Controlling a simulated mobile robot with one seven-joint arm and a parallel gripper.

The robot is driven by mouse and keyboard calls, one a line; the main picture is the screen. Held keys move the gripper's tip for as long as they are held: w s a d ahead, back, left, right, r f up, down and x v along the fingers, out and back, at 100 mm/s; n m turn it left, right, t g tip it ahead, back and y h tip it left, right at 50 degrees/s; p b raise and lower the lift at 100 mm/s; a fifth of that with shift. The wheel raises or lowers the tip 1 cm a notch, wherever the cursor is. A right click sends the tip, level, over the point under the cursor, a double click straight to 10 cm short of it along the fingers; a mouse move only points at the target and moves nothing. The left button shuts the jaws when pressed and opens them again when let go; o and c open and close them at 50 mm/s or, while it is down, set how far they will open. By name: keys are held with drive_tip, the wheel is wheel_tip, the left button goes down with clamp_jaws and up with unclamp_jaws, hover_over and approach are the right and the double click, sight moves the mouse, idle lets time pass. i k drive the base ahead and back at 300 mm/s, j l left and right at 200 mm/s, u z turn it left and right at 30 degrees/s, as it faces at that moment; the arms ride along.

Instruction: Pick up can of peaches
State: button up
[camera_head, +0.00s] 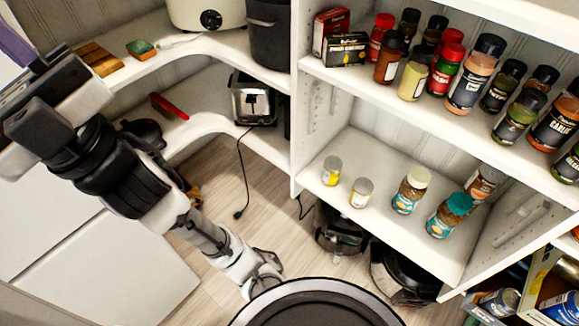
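Two small cans stand upright on the middle shelf, a left one with a yellow and white label (332,171) and a right one with a pale label and some yellow (361,193). Their labels are too small to read, so I cannot tell which, if either, holds peaches. My arm comes down from the upper left. Its far end, apparently my gripper (265,277), is low above the floor, left of and below the shelf, apart from both cans. Its fingers are too small and partly hidden to show whether they are open.
Two spice jars (410,190) (449,215) and another jar (480,184) stand right of the cans. The shelf above holds many bottles. A toaster (253,98) sits on the left shelf. Dark appliances (341,230) stand under the shelf. More cans (497,301) are at lower right.

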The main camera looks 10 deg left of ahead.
sight(332, 165)
drive_tip(key=k+j+z, duration=0.15)
drive_tip(key=j+z, duration=0.25)
drive_tip(key=k+j+z, duration=0.15)
drive_tip(key=j+z, duration=0.25)
drive_tip(key=l, duration=0.1)
